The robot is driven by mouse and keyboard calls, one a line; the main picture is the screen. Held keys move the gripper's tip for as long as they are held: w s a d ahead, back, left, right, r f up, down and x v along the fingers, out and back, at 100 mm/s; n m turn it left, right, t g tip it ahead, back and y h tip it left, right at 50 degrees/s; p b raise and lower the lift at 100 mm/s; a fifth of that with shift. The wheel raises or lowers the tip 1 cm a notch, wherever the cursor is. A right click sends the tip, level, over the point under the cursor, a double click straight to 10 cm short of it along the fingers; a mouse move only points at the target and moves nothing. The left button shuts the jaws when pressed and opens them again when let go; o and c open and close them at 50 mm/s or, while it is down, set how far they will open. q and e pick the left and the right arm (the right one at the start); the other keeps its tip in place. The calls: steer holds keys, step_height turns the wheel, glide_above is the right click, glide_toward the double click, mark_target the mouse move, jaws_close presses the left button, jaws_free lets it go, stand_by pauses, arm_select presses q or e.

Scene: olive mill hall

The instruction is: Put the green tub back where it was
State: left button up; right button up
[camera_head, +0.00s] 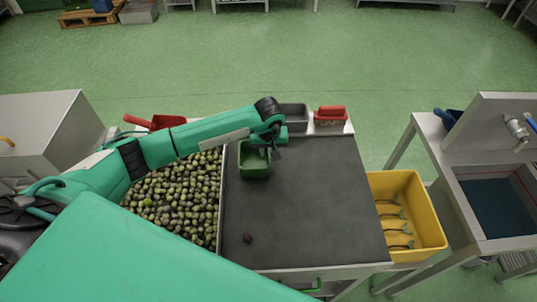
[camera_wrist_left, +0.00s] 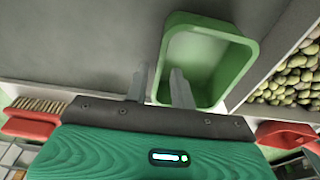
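The green tub (camera_head: 255,173) stands upright at the far left corner of the dark mat (camera_head: 310,200), by the olive bin. It looks empty. My left gripper (camera_head: 274,152) is at its far right edge. In the left wrist view the green tub (camera_wrist_left: 235,83) is in front of the left gripper (camera_wrist_left: 159,75). One finger is over the tub's inside and the other outside, with the wall between them. The gap looks wider than the wall, so the gripper appears open. My right gripper is not in view.
Olives (camera_head: 175,200) fill the bin left of the mat. A red scoop (camera_head: 168,122), a grey tray (camera_head: 293,112) and a red brush (camera_head: 331,113) lie along the far edge. A yellow crate (camera_head: 425,215) stands right; the mat's middle is clear.

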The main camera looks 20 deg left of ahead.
arm_select(q)
step_height(320, 180, up, 10)
steer(key=s+b, duration=0.1)
steer(key=b, duration=0.1)
steer(key=shift+s+d+f+b, duration=0.15)
steer(key=shift+d+f+b, duration=0.1)
steer(key=shift+d+b, duration=0.1)
steer(key=shift+f, duration=0.1)
